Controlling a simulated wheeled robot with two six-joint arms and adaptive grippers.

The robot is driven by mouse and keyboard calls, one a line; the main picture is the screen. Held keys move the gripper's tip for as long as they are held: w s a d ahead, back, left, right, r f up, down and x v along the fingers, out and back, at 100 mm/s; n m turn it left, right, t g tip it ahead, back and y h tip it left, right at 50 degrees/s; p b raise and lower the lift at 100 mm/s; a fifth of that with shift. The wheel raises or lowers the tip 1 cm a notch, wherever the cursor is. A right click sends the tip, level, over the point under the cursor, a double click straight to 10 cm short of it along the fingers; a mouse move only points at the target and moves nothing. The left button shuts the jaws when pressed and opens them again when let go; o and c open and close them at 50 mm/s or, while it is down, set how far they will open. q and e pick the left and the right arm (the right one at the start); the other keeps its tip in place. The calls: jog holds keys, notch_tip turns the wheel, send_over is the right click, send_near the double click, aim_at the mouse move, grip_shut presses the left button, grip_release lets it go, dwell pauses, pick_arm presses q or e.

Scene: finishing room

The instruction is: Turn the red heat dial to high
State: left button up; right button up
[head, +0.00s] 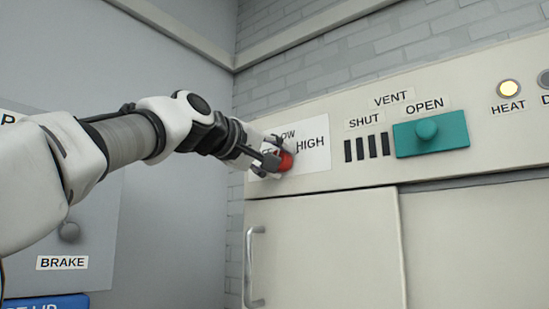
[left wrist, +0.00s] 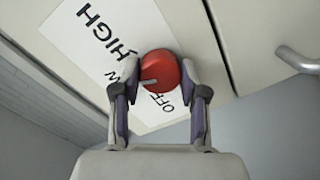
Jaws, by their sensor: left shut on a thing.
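The red heat dial (head: 286,161) sits on a white label plate (head: 316,150) with OFF, LOW and HIGH, on the front of the cream cabinet. In the left wrist view the dial (left wrist: 163,64) lies between my fingers, and a grey mark on its face points roughly toward the partly hidden LOW label. HIGH (left wrist: 104,32) is at the upper left there, and OFF is below the dial. My left gripper (head: 276,157) is shut on the dial, with a finger on either side. My right gripper is not in view.
Right of the dial, a teal VENT slider (head: 431,134) stands by OPEN, with dark slots beside it. A door handle (head: 253,266) juts out below the dial. A grey panel with a BRAKE knob (head: 69,231) is at left.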

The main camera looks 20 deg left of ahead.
pick_arm(q)
jog(key=m+b, duration=0.1)
jog(key=m, duration=0.6)
jog(key=shift+r+m, duration=0.15)
jog(key=shift+m, duration=0.45)
jog(key=o, duration=1.1)
jog(key=shift+o, duration=0.2)
jog(key=shift+w+d, duration=0.1)
jog(key=shift+w, duration=0.15)
jog(key=shift+s, duration=0.15)
